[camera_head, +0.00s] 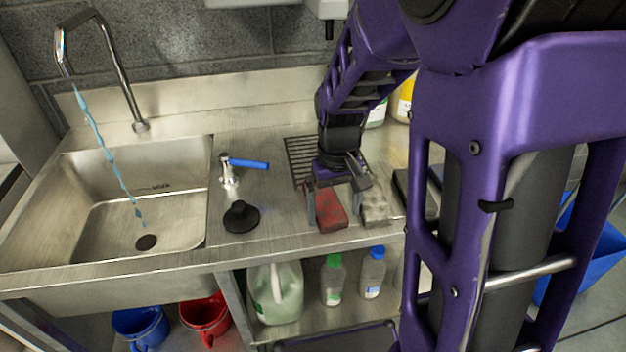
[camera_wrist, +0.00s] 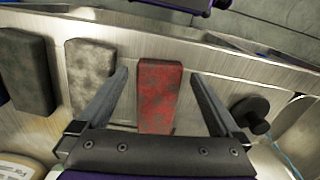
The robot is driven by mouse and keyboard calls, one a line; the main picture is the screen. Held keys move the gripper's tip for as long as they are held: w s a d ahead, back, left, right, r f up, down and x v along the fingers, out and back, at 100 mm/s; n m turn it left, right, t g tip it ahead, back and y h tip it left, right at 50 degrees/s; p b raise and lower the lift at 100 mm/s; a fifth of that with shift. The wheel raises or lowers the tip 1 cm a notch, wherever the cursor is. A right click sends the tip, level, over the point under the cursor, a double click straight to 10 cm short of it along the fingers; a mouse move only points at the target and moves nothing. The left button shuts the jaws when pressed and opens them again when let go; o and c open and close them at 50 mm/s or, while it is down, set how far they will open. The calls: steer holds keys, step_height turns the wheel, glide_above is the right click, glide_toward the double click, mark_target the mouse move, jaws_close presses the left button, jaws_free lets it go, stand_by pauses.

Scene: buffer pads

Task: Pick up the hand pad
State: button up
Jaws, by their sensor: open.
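Several block-shaped pads lie in a row on the steel counter, and I cannot tell by name which is the hand pad. A red, grey-mottled pad (camera_head: 328,212) lies at my gripper (camera_head: 335,205). In the wrist view the red pad (camera_wrist: 160,97) sits between the two spread fingers of my gripper (camera_wrist: 159,74), with a gap on each side. A pale grey speckled pad (camera_wrist: 92,75) lies just outside the left finger, and a dark grey pad (camera_wrist: 27,72) lies farther left. My gripper is open and empty. Its height above the red pad is hard to judge.
A sink (camera_head: 150,205) with running water is on the left. A black round plug-like object (camera_head: 241,216) and a blue-handled tap (camera_head: 246,163) stand between the sink and the pads. Bottles (camera_head: 402,100) stand behind the arm. The counter's front edge is close to the pads.

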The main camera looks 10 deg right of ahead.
step_height(320, 180, down, 2)
steer(key=shift+f, duration=0.15)
steer(key=c, duration=1.3)
steer(key=shift+o, duration=0.2)
step_height(320, 180, up, 10)
steer(key=p, duration=0.2)
steer(key=shift+a, duration=0.1)
